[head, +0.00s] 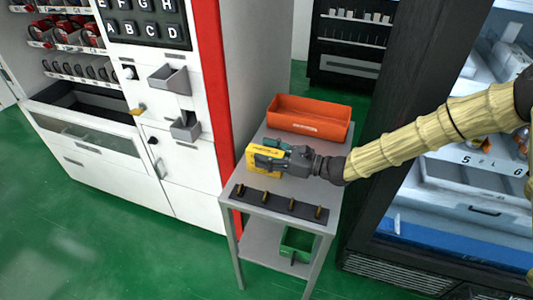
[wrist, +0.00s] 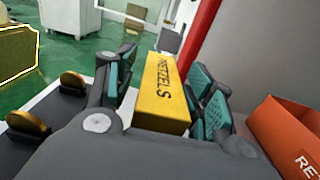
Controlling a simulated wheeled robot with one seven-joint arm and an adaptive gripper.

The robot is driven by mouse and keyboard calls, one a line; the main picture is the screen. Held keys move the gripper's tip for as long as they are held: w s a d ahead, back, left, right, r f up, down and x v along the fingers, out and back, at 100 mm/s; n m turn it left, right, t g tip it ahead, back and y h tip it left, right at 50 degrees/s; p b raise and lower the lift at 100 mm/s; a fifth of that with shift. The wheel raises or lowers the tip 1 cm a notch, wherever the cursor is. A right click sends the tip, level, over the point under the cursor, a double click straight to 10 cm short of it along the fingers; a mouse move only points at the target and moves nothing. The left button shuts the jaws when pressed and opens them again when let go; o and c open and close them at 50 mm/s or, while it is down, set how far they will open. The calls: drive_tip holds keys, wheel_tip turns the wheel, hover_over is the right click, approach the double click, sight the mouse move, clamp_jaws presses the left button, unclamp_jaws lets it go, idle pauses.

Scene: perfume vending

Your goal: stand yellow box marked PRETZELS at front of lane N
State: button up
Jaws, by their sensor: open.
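The yellow box marked PRETZELS (wrist: 167,88) lies on the small grey side table, between the two teal-padded fingers of my gripper (wrist: 160,95). In the wrist view the fingers flank the box with a gap on at least the left side, so my gripper is open around it. In the head view the box (head: 262,158) shows partly, with my gripper (head: 270,158) covering some of it. Lane N is not readable in either view; labelled lanes show at the right in the dark-framed glass machine (head: 483,165).
An orange bin (head: 310,131) stands at the table's back. A dark strip with several brass pegs (head: 253,196) lies along its front. A green bin (head: 298,243) sits on the lower shelf. A white vending machine with a red edge (head: 212,90) stands left.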

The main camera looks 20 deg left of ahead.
drive_tip(key=shift+d, duration=0.25)
drive_tip(key=d+b, duration=0.2)
drive_tip(key=d, duration=0.7)
drive_tip(key=shift+s+d+r, duration=0.1)
drive_tip(key=shift+s+d, duration=0.05)
drive_tip(key=shift+d, duration=0.15)
drive_tip(key=shift+s+d, duration=0.1)
drive_tip(key=shift+d, duration=0.85)
drive_tip(key=shift+r, duration=0.1)
